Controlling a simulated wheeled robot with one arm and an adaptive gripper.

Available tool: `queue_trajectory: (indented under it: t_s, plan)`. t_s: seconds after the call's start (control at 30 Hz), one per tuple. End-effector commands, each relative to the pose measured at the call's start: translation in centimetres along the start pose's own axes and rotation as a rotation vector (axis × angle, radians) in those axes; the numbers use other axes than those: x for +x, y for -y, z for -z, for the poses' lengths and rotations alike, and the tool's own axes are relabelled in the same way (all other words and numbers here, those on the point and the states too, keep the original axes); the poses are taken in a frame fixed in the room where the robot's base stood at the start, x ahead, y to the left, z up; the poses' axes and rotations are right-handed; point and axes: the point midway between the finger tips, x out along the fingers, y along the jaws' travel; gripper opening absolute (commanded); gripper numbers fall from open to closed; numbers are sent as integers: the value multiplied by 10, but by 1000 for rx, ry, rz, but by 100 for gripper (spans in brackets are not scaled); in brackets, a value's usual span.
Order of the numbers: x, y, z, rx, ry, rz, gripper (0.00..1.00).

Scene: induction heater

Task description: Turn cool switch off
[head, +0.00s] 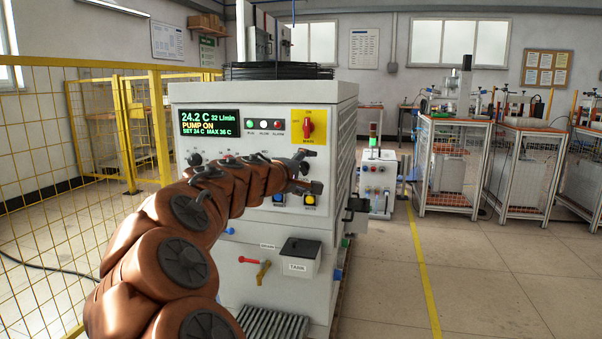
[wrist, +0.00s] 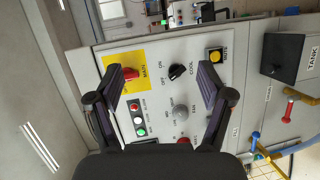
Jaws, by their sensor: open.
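The cool switch (wrist: 177,71) is a small black rotary knob on the white panel, with COOL, ON and OFF lettering around it. Its handle sits slanted; I cannot tell surely which mark it points to. My gripper (wrist: 162,72) is open in the wrist view, with one black finger on each side of the knob and nothing between them but panel. In the head view my gripper (head: 310,171) is at the front of the chiller cabinet (head: 240,205), and it and the arm hide the cool switch. I cannot tell whether the fingers touch the panel.
The red main switch (wrist: 131,74) on its yellow plate is close to the left finger. A yellow-black button (wrist: 215,55) is near the right finger. The display (head: 209,121) reads 24.2 C, PUMP ON. A yellow mesh fence (head: 45,190) stands left; floor (head: 490,270) is free right.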

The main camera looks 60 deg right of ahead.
Motion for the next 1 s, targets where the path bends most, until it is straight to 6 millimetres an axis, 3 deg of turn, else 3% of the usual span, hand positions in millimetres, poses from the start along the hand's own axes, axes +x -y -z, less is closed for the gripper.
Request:
queue_trajectory:
  t_s: [0.1,0.23,0.5,0.7,1.0]
  plan:
    - [30,-12,22,-122,-43,-93,79]
    - [57,-13,51,-265,-105,-166,79]
    - [107,27,96,-524,-232,-218,79]
    - [122,50,109,-607,-285,-219,79]
    - [133,54,116,-618,-298,-214,79]
